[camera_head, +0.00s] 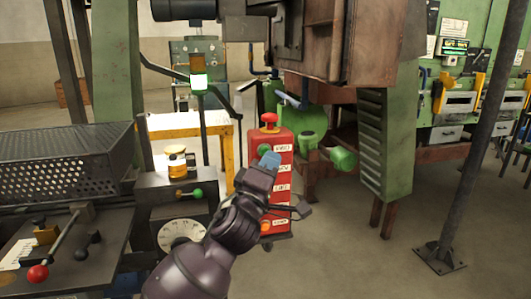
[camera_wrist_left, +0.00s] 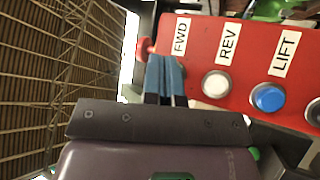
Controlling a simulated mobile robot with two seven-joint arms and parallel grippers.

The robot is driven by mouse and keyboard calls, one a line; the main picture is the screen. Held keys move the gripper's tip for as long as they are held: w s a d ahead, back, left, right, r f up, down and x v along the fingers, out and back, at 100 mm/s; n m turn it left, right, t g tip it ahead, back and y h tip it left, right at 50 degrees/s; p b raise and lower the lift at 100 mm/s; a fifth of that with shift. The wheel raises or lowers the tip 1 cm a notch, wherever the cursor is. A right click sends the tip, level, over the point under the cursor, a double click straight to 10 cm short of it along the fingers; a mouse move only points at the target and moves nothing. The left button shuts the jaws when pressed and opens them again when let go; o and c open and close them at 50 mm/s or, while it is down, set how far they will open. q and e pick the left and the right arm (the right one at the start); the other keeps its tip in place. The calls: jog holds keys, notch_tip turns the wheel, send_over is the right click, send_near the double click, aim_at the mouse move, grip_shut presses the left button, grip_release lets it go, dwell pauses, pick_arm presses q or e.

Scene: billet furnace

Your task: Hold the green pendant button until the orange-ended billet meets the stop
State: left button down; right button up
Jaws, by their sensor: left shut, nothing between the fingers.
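The red pendant box (camera_head: 272,136) hangs right of centre in the head view, with a red mushroom button (camera_head: 269,120) on top. In the left wrist view the pendant (camera_wrist_left: 245,50) shows FWD, REV and LIFT labels, a white button (camera_wrist_left: 216,84) by REV and a blue button (camera_wrist_left: 268,97) by LIFT. My left gripper (camera_head: 268,160) is shut and empty, its blue fingertips (camera_wrist_left: 165,60) at the pendant's FWD row. I cannot make out the orange-ended billet or the stop. My right gripper is out of view.
A black console (camera_head: 175,210) with a dial is at front left, beside a perforated guard (camera_head: 65,160). A grey post (camera_head: 475,150) stands at the right.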

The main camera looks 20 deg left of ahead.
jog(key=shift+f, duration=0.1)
pick_arm(q)
jog(key=shift+w+a, duration=0.25)
jog(key=shift+w, duration=0.1)
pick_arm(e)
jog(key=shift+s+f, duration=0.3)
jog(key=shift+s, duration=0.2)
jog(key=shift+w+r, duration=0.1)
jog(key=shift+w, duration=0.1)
pick_arm(q)
jog(key=shift+w, duration=0.15)
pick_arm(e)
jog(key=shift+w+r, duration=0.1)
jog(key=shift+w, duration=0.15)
